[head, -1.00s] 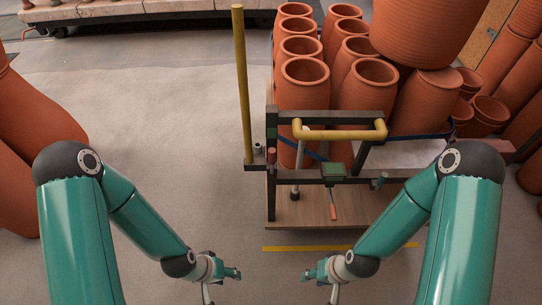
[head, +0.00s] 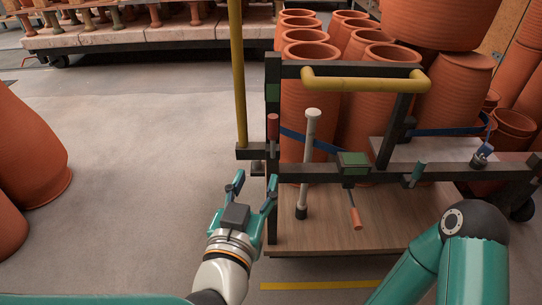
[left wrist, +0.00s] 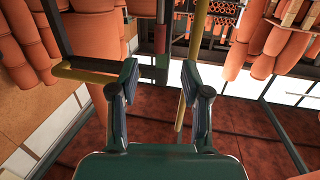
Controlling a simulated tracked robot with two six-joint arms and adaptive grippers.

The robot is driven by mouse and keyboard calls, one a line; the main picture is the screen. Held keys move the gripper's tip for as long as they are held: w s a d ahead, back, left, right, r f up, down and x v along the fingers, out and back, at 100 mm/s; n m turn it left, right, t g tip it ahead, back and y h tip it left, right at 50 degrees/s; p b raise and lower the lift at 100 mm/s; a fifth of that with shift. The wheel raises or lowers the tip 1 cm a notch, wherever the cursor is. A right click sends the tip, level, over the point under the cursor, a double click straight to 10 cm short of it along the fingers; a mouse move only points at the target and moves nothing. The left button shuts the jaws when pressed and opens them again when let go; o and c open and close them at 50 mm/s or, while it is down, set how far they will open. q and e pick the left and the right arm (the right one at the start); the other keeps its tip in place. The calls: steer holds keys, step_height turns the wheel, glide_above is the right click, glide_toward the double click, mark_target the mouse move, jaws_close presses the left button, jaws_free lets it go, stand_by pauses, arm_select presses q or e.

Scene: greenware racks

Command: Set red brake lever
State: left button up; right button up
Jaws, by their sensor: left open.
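A red upright handle (head: 273,127) sits on the dark left post of the cart (head: 400,222). A second, orange-red handle (head: 356,219) hangs tilted below a green box (head: 352,162) on the crossbar; I cannot tell for sure which is the brake lever. My left gripper (head: 253,190) is open and empty, below and slightly left of the upright handle, apart from it. In the left wrist view a red handle (left wrist: 160,39) shows beyond the gap between the open fingers (left wrist: 160,80). My right gripper is out of view; only that arm shows.
A yellow upright pole (head: 238,75) stands left of the post, and a yellow bar (head: 365,84) crosses the cart's top. A pale rod (head: 308,150) stands on the deck. Terracotta pots (head: 305,95) crowd behind.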

mark_target(272, 131)
arm_select(q)
steer(key=shift+t, duration=0.3)
steer(key=p+x, duration=0.1)
steer(key=x, duration=0.4)
steer(key=p+x, duration=0.1)
steer(key=x, duration=0.4)
steer(key=r+p+x, duration=0.1)
steer(key=p+x, duration=0.1)
steer(key=x, duration=0.3)
steer(key=shift+w, duration=0.4)
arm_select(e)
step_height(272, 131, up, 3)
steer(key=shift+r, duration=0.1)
arm_select(q)
steer(key=shift+c, duration=0.3)
jaws_close()
